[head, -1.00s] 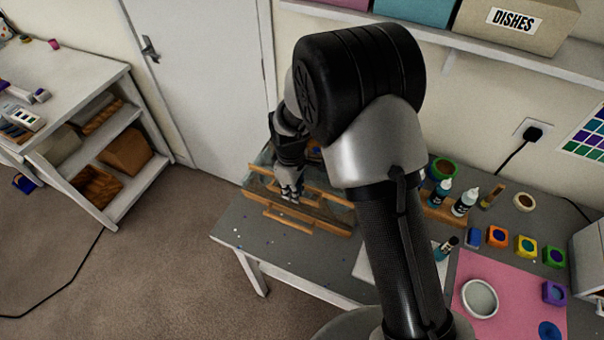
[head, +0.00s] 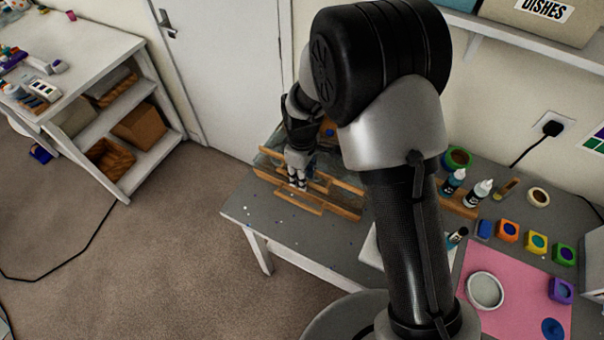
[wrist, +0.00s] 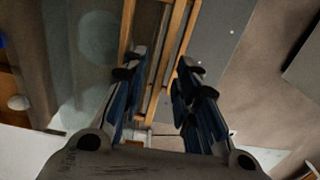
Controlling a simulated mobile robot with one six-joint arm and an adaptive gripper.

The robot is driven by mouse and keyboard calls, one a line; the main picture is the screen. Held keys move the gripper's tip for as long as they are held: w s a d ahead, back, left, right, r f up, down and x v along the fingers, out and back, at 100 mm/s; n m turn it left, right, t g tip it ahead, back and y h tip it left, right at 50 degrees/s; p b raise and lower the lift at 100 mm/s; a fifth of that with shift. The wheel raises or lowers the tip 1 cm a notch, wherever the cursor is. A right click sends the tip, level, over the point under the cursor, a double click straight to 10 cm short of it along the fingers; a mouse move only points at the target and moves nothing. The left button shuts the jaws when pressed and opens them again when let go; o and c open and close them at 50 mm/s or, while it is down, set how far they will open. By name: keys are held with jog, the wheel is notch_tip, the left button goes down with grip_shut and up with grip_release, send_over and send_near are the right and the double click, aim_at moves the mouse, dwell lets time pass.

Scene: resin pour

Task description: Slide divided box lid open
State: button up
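The divided box (head: 345,209) has wooden rails and lies on the grey table, partly hidden behind my arm. A greyish, see-through panel, apparently its lid (head: 268,157), shows at its back left; it also appears left of the rails in the wrist view (wrist: 92,60). My gripper (head: 298,186) points down at the box's rails, near its front side. In the wrist view my gripper (wrist: 158,70) has its two fingers apart, with wooden rails (wrist: 180,30) running below and between them. I cannot tell whether a finger touches the rails or lid.
Dropper bottles (head: 478,192) stand in a wooden holder right of my arm. Several coloured pots (head: 508,231) and a pink mat (head: 500,300) with a white cup (head: 485,290) lie further right. The table's front left corner (head: 240,213) is bare except for small specks.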

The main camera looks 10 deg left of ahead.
notch_tip(320, 180, up, 12)
dwell(0.5)
dwell(0.4)
jog(key=s+d+r+m+t+b, duration=0.1)
jog(key=s+d+r+m+b, duration=0.25)
jog(key=d, duration=0.25)
jog(key=s+d+r+m+t+b, duration=0.1)
jog(key=s+d+r+m+b, duration=0.3)
jog(key=d, duration=0.3)
jog(key=s+d+f+m+t+b, duration=0.1)
jog(key=s+d+m+b, duration=0.1)
jog(key=s, duration=0.5)
jog(key=s+d+f+m+t+b, duration=0.1)
jog(key=s+d+f+m+b, duration=0.1)
jog(key=s, duration=0.5)
jog(key=d+m+b, duration=0.1)
jog(key=d+m, duration=0.1)
jog(key=d, duration=0.1)
jog(key=shift+s+d+t, duration=0.25)
jog(key=shift+d+t, duration=0.05)
jog(key=shift+d, duration=0.05)
